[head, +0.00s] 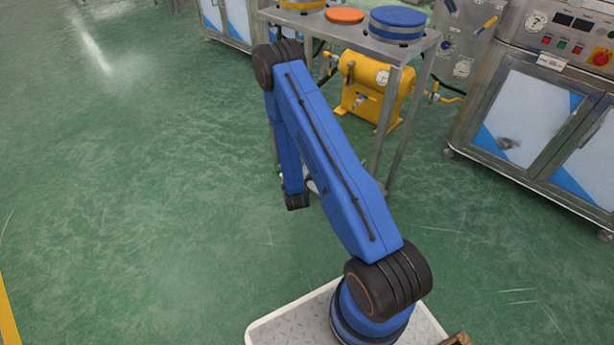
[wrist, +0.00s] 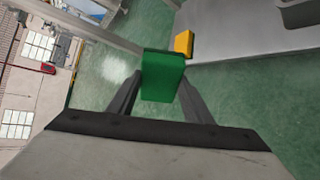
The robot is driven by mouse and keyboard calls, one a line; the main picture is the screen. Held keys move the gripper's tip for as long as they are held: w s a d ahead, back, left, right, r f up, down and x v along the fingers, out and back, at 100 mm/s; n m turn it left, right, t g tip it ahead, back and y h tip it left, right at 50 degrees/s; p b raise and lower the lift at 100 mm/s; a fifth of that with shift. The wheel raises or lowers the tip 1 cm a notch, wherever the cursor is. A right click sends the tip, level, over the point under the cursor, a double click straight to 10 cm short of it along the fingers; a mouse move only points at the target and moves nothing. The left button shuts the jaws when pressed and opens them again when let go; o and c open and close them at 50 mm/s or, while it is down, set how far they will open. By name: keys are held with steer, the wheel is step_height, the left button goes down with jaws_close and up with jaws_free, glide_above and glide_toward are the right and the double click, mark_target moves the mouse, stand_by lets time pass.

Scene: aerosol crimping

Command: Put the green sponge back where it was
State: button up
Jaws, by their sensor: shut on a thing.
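The green sponge (wrist: 162,78) is a green block seen in the wrist view. My gripper (wrist: 160,90) is shut on it, with one dark finger on each side. The sponge sticks out past the fingertips, and green floor shows behind it. In the head view my blue arm bends down in front of the metal table, and I cannot make out the gripper or the sponge clearly there. The place where the sponge was before cannot be told from these frames.
A metal table (head: 345,33) carries an orange disc (head: 345,16) and a blue round thing (head: 397,23). A yellow tank (head: 368,82) stands beneath it. A cabinet with a control panel (head: 571,45) is at right. The floor at left is clear. A yellow block (wrist: 184,43) shows beyond the sponge.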

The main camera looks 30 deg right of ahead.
steer(key=shift+w+d+f+m+g+y, duration=0.45)
steer(key=shift+w+d+f+m+g, duration=1)
steer(key=shift+d+m, duration=3.45)
steer(key=shift+w+d+f+m+g+y, duration=0.45)
steer(key=shift+w+d+m+g, duration=1.9)
steer(key=shift+m, duration=4.85)
steer(key=shift+g, duration=0.3)
steer(key=shift+s+d+f, duration=0.1)
steer(key=shift+f, duration=2.35)
steer(key=shift+s+f, duration=0.1)
steer(key=shift+f, duration=2.35)
steer(key=o, duration=1.2)
